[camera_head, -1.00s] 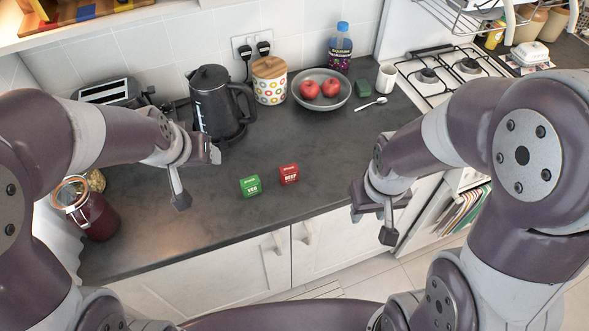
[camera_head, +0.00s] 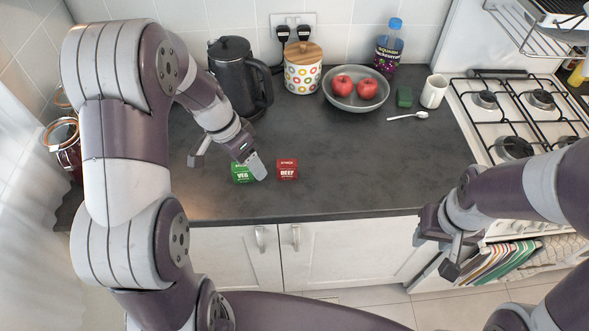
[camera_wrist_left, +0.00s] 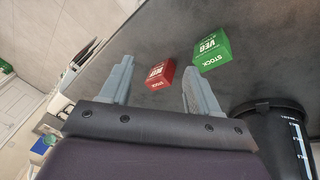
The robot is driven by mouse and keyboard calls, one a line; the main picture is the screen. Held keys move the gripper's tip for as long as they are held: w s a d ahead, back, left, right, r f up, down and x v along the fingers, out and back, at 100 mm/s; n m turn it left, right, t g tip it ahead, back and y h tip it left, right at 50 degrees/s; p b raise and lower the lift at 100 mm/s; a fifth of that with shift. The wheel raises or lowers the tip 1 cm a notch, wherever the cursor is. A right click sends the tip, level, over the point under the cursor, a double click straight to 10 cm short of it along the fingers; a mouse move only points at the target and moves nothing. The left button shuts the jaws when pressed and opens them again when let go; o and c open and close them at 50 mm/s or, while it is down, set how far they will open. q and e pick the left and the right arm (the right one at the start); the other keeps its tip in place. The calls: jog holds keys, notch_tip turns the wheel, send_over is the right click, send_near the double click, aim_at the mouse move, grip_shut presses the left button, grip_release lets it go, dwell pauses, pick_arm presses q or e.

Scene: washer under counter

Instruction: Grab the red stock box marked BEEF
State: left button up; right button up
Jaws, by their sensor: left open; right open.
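The red stock box marked BEEF (camera_head: 287,170) stands on the dark counter near its front edge, just right of the green VEG box (camera_head: 242,174). My left gripper (camera_head: 226,168) is open and empty above the counter, and one finger overlaps part of the green box in the head view. In the left wrist view the red box (camera_wrist_left: 160,77) appears between the two open fingers (camera_wrist_left: 156,88), beyond their tips, with the green box (camera_wrist_left: 211,50) to its right. My right gripper (camera_head: 436,254) is open and empty in front of the counter at the right, far from both boxes.
The counter right of the red box is clear.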

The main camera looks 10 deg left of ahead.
aim_at(287, 163)
pick_arm(q)
jog(key=w+m+t+h, duration=0.1)
jog(key=w+m+h, duration=0.2)
jog(key=w+m, duration=0.45)
jog(key=shift+m, duration=0.25)
jog(key=x, duration=0.4)
jog(key=s+p+x, duration=0.1)
jog(key=x, duration=0.2)
jog(key=shift+w+d+r, duration=0.1)
jog(key=shift+d+r, duration=0.05)
jog(key=shift+d, duration=0.15)
jog(key=p+x, duration=0.2)
jog(key=x, duration=0.3)
jog(key=shift+d+r+p, duration=0.15)
jog(key=shift+p, duration=0.2)
jog(key=shift+d+f, duration=0.15)
jog(key=shift+f, duration=0.25)
jog(key=c, duration=0.9)
jog(key=shift+c, duration=1)
